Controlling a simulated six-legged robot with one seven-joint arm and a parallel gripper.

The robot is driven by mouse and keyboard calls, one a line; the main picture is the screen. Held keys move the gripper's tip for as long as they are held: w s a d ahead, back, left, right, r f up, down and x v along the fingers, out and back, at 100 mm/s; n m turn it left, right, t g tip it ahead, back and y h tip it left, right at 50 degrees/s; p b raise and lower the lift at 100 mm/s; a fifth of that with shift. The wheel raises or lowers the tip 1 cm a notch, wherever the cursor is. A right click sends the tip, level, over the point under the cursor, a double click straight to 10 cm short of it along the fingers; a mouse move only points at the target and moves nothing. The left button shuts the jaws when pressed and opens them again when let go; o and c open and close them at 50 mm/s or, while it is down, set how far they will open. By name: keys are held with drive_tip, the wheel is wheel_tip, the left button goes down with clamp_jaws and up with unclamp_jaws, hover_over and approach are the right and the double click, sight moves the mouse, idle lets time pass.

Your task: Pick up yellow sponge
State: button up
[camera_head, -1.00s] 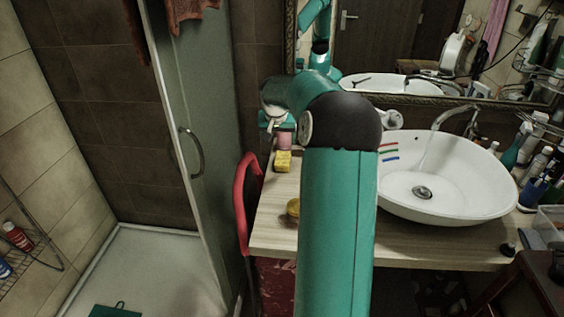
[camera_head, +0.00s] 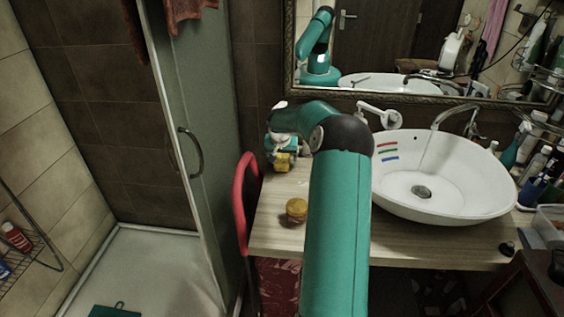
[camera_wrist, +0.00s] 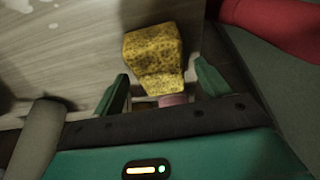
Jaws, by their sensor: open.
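The yellow sponge (camera_head: 282,162) is at the far left end of the wooden counter in the head view, partly hidden by my gripper (camera_head: 284,150). In the wrist view the speckled sponge (camera_wrist: 153,50) stands out clearly, with its near end between the green fingers. My gripper (camera_wrist: 161,77) is open, with one finger on each side of the sponge's near end. I cannot tell whether either finger touches it.
A pink item (camera_wrist: 174,99) lies close behind the sponge. A round amber jar (camera_head: 297,209) stands on the counter (camera_head: 340,240). A white basin (camera_head: 440,205) fills the right side. A red curved rail (camera_head: 240,200) borders the counter's left edge.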

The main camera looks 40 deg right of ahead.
drive_tip(key=shift+w+d+f, duration=0.15)
drive_tip(key=shift+f, duration=0.4)
drive_tip(key=shift+f, duration=0.15)
drive_tip(key=shift+c, duration=0.3)
drive_tip(key=c, duration=1)
drive_tip(key=shift+c, duration=0.3)
wheel_tip(320, 180, up, 4)
drive_tip(key=shift+f, duration=0.1)
drive_tip(key=s+a+r, duration=0.8)
drive_tip(key=s+r, duration=0.1)
drive_tip(key=s, duration=0.2)
drive_tip(key=shift+s+a+r, duration=0.15)
drive_tip(key=shift+r, duration=0.1)
